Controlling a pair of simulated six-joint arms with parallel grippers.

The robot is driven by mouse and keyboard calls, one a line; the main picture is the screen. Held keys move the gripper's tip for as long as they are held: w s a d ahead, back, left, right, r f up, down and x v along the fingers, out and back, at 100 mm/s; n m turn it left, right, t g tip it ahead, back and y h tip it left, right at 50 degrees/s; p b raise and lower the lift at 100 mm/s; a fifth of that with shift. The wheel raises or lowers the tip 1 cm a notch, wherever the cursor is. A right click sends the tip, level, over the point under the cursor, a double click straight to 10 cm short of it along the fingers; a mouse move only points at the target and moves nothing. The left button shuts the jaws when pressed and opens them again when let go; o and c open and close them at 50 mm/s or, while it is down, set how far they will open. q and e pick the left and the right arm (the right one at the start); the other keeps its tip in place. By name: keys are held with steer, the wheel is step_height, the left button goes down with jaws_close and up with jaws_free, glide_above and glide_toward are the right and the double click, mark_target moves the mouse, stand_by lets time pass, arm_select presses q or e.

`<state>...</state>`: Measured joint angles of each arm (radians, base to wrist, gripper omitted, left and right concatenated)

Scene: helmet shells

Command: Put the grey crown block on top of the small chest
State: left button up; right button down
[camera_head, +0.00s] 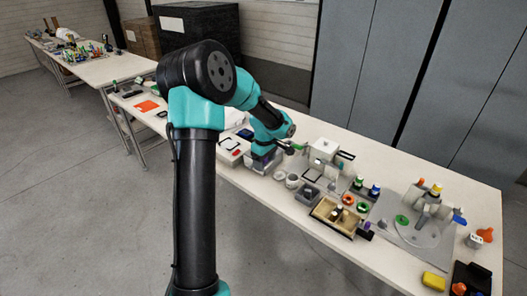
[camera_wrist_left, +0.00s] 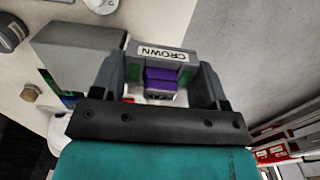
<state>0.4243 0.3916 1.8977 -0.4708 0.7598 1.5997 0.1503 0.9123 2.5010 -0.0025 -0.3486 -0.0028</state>
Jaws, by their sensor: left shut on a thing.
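The grey crown block (camera_wrist_left: 165,52), with a white CROWN label, is between the fingers of my left gripper (camera_wrist_left: 165,85) in the left wrist view. My left gripper (camera_head: 264,149) is shut on it. In the head view the gripper points down over the table, left of the white box, and its fingertips are hard to make out. Purple pieces (camera_wrist_left: 168,76) and a second white label show between the fingers, beside the crown block. I cannot tell for certain which thing is the small chest. My right gripper is not in view.
A grey box (camera_wrist_left: 75,52) stands close to the left finger in the left wrist view. In the head view a white box (camera_head: 324,149), white rings (camera_head: 292,181) and a wooden tray (camera_head: 314,211) stand to the gripper's right. A grey fixture (camera_head: 428,212) stands farther right.

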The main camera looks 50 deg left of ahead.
arm_select(q)
steer(key=w+a, duration=0.3)
steer(key=w+a+f, duration=0.1)
steer(key=w+a, duration=0.2)
steer(key=a, duration=0.1)
steer(key=w+a, duration=0.4)
steer(key=shift+a+f, duration=0.1)
steer(key=shift+f, duration=0.1)
steer(key=shift+w+a+f, duration=0.2)
steer(key=shift+f, duration=1.6)
steer(key=shift+f, duration=0.15)
steer(key=o, duration=0.9)
step_height(320, 180, up, 12)
steer(key=shift+r, duration=0.2)
